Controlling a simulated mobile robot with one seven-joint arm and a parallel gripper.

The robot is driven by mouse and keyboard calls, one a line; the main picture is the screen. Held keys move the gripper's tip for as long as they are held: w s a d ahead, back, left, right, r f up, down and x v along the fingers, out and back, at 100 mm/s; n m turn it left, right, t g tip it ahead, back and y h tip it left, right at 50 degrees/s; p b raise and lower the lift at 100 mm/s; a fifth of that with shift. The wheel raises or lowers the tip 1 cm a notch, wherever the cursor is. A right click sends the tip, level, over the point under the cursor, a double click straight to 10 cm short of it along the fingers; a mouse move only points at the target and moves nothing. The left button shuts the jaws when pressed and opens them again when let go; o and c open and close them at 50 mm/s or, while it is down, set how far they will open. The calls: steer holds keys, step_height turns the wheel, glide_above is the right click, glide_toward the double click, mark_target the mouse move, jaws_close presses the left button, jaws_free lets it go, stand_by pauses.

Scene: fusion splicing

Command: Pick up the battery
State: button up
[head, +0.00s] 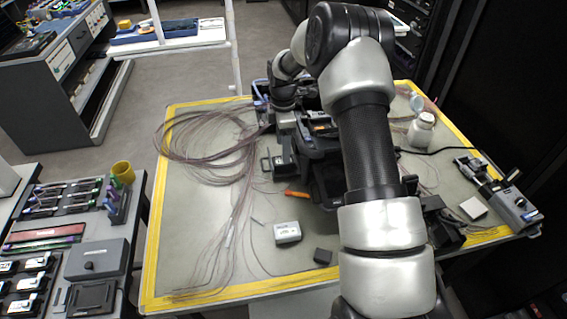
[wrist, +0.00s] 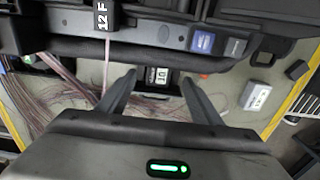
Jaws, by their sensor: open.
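My gripper (wrist: 160,75) is open, its two dark fingers spread and nothing held. In the wrist view a small dark device (wrist: 161,73) with a white label lies beyond and between the fingertips, apart from them. It appears to be the small dark device (head: 277,161) left of the dark case in the head view. A white-grey box (head: 288,232) lies on the table, also at right in the wrist view (wrist: 257,95). A small dark block (head: 322,256) lies beside it, also in the wrist view (wrist: 297,69). I cannot tell for certain which of these is the battery.
A dark case (head: 328,185) stands mid-table, partly behind my arm. Loose fibre cables (head: 205,140) spread over the left. An orange-handled tool (head: 298,194) lies near the case. A white bottle (head: 421,129) and a grey device (head: 515,208) are at right.

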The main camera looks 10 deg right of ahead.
steer(key=shift+w+f, duration=0.1)
steer(key=shift+f, duration=2.7)
jaws_close()
